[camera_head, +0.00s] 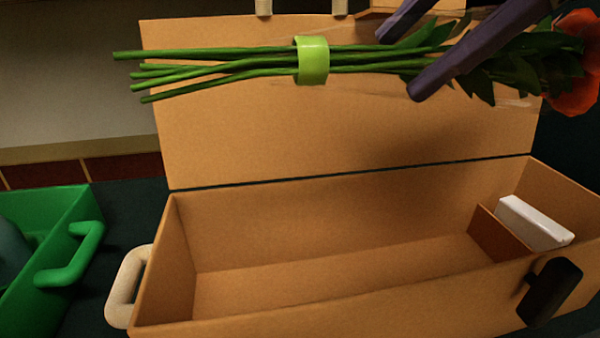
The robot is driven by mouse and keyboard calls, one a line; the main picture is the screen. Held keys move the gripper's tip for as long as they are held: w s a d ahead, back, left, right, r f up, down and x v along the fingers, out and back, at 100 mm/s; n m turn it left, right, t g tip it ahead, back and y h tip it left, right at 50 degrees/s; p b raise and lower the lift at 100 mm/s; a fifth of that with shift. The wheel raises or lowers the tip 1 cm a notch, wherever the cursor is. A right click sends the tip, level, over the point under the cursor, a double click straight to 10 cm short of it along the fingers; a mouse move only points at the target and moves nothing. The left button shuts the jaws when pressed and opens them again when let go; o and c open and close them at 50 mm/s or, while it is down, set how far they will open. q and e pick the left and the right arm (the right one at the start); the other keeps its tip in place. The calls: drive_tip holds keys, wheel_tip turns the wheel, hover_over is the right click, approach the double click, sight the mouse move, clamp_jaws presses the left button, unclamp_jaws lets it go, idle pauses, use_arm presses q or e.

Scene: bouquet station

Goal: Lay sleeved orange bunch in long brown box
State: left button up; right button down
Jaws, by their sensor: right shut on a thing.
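The orange bunch (350,62) lies level across the top of the camera_head view. Its green stems point left, a light green band (312,60) rings them, and an orange bloom (575,65) is at the right edge. A clear sleeve shows faintly around the leaves. My right gripper (400,65) has purple fingers and is shut on the bunch between band and bloom. The long brown box (330,295) is open below, its lid (330,135) standing up behind. The bunch is in front of the lid, above the box. My left gripper is out of view.
A divider (498,238) and a white block (535,222) are at the box's right end; the long compartment is empty. A pale handle (122,288) is on the left end and a black fitting (552,290) on the front. A green crate (55,215) stands left.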

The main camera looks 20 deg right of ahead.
drive_tip(key=shift+f, duration=0.5)
use_arm(q)
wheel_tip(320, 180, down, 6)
drive_tip(key=b, duration=0.5)
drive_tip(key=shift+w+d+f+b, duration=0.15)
drive_tip(key=shift+b, duration=0.15)
use_arm(e)
wheel_tip(320, 180, down, 20)
drive_tip(key=shift+r, duration=0.15)
